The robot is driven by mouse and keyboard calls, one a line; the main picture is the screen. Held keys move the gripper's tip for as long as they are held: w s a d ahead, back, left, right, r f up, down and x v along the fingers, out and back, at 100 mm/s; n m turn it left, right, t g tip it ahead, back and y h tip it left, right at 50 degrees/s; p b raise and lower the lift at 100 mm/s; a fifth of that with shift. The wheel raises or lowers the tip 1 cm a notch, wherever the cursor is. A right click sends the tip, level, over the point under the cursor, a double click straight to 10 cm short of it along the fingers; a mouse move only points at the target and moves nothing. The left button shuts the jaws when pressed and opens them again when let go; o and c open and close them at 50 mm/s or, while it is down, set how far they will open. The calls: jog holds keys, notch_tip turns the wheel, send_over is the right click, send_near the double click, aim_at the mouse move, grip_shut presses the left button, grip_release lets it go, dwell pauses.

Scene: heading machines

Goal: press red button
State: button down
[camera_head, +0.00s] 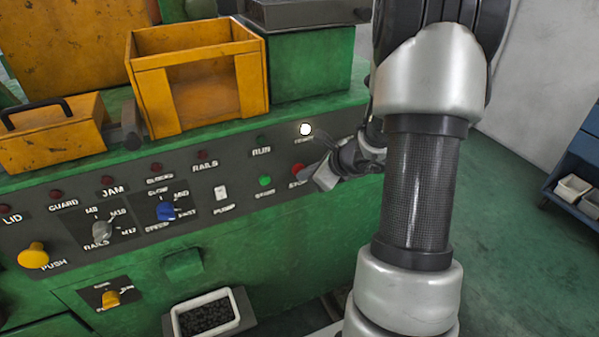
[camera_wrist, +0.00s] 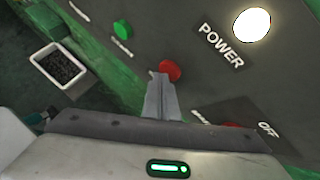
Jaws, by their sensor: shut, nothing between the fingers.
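The red button (camera_head: 297,169) is a small round button on the grey front panel, at the right of the lower row, above a label partly covered by my gripper. It also shows in the wrist view (camera_wrist: 171,70), right at the fingertips. My gripper (camera_head: 314,179) is shut and empty, in front of the panel just right of the button. In the wrist view its closed fingertips (camera_wrist: 160,75) overlap the button's left edge. I cannot tell whether they touch it. The green button (camera_head: 265,181) is just left of the red one.
A lit white POWER lamp (camera_head: 305,129) is above the red button. Another red part (camera_wrist: 232,125) by an OFF label is partly hidden by my gripper. A blue knob (camera_head: 166,211), a yellow push button (camera_head: 33,256) and a tray of dark pieces (camera_head: 232,296) lie left.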

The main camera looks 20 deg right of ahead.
jog(key=shift+s, duration=0.3)
jog(key=s+b, duration=0.2)
jog(key=s, duration=0.4)
dwell(0.3)
dwell(0.5)
